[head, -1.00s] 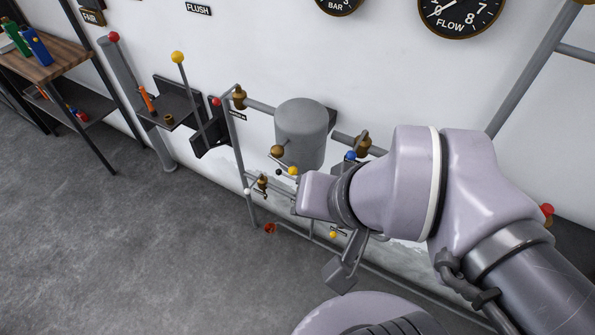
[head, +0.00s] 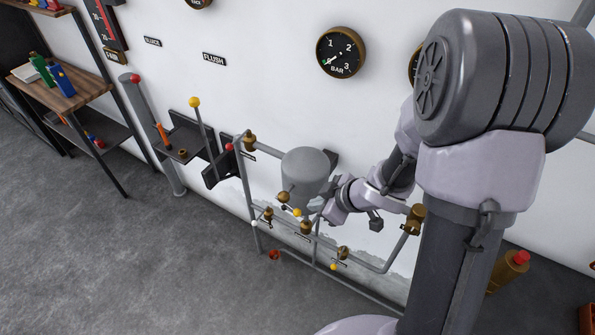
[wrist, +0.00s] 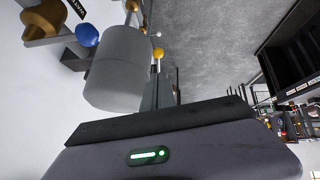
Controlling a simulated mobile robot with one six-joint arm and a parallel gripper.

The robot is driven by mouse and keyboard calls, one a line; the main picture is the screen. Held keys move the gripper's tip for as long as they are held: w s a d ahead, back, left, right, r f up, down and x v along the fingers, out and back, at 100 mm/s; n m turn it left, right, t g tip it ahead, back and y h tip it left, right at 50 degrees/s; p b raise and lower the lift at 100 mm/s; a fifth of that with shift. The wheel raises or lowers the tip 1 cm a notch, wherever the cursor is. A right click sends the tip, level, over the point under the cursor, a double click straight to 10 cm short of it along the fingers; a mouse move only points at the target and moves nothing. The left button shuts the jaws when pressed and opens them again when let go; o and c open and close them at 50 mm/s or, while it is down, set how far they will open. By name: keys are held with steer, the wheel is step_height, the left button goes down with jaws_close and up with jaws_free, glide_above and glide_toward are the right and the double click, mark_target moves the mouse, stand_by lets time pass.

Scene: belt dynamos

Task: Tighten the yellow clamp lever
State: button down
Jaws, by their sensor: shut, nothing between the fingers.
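A small yellow knob (head: 298,212) sits low in front of the grey tank in the head view. A yellow knob, probably the same one, also shows in the wrist view (wrist: 158,53), just beyond my fingertips. Another yellow knob tops a tall lever (head: 194,102) at left, and a third yellow knob (head: 333,267) is on the low pipe. I cannot tell for sure which is the clamp lever. My gripper (wrist: 160,82) is shut and empty, close to the knob by the tank. Contact cannot be made out.
The grey tank (head: 304,170) stands beside my gripper and fills much of the wrist view (wrist: 118,75). A blue knob (wrist: 87,36) and brass fittings are near it. Pipes and valves (head: 343,253) run low along the wall. The floor (head: 130,240) at left is clear.

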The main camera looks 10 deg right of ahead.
steer(key=b, duration=0.4)
glide_toward(292, 209)
steer(key=x, duration=0.4)
steer(key=shift+w+a+f+b, duration=0.2)
steer(key=shift+f+b, duration=0.1)
steer(key=shift+f, duration=0.15)
